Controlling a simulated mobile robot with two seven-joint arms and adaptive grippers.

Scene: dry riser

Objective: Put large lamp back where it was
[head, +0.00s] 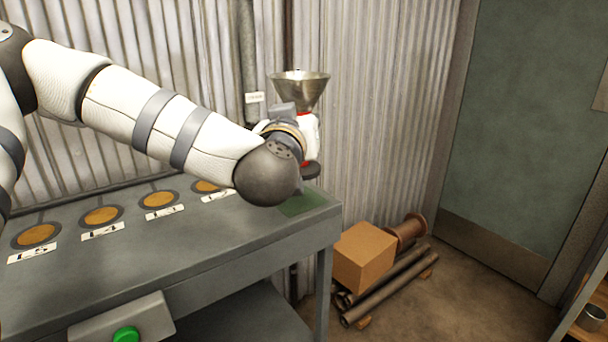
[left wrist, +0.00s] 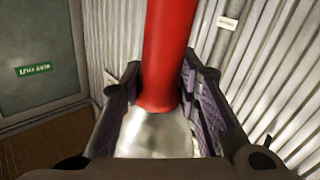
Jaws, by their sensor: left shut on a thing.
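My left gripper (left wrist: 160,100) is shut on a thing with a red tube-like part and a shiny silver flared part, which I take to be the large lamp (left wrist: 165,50). In the head view my left arm reaches across the table (head: 180,258), and my wrist hides most of the gripper. Beyond the wrist a silver funnel-shaped metal piece (head: 300,90) stands up, wide end on top. White and red parts show below it. How these parts join is hidden. My right gripper is not in view.
Several round orange-brown discs (head: 101,216) with labels line the table's back. A dark green patch (head: 305,203) lies at its right end. A green button (head: 126,335) is at the front. A cardboard box (head: 364,256) and pipes (head: 385,288) lie on the floor beside the table.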

